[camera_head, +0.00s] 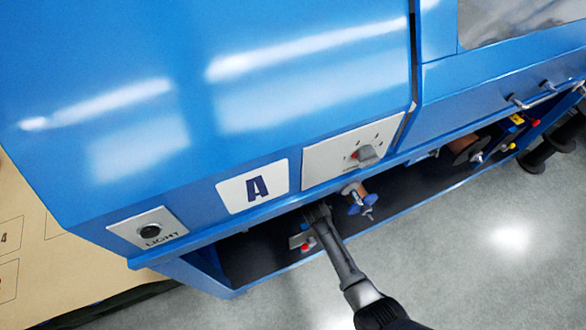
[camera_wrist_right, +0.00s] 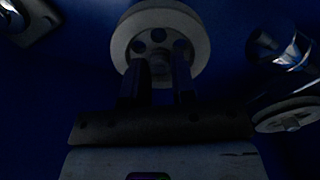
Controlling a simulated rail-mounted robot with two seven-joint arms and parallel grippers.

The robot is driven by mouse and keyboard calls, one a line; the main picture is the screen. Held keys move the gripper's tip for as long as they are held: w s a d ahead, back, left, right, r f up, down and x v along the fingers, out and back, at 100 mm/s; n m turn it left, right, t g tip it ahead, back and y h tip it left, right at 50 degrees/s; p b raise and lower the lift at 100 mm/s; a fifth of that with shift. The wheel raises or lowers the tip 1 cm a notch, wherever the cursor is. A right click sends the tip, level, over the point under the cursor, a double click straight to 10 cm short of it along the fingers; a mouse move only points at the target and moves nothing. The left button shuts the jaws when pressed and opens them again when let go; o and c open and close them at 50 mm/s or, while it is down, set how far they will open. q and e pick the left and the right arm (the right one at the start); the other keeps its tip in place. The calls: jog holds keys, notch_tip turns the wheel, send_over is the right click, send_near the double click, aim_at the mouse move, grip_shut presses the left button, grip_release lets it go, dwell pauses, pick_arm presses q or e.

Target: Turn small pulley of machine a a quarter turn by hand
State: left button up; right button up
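A pale round pulley (camera_wrist_right: 194,27) with several holes in its face shows at the top of the right wrist view. It is likely the small pulley, but no label shows there. My right gripper (camera_wrist_right: 158,70) is in front of its lower part. Its two dark fingers are apart, with part of the pulley between and behind them. Whether they touch it is too dark to tell. In the head view my right gripper (camera_head: 317,212) reaches into the low opening of the blue machine (camera_head: 300,120) marked A (camera_head: 257,188); the pulley is hidden there. My left gripper is not in view.
A blue-handled fitting (camera_head: 360,203) hangs to the right of my gripper, and a red knob (camera_head: 309,245) sits close below it. A selector panel (camera_head: 340,160) and light switch panel (camera_head: 146,230) are on the machine's front. The wrist view shows another disc (camera_wrist_right: 290,115) at right.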

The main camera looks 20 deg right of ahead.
jog(key=o, duration=0.4)
jog(key=shift+c, duration=0.2)
jog(key=s+p, duration=0.4)
jog(key=s, duration=1)
jog(key=shift+d+p, duration=0.35)
jog(key=shift+d, duration=0.05)
jog(key=shift+w, duration=0.1)
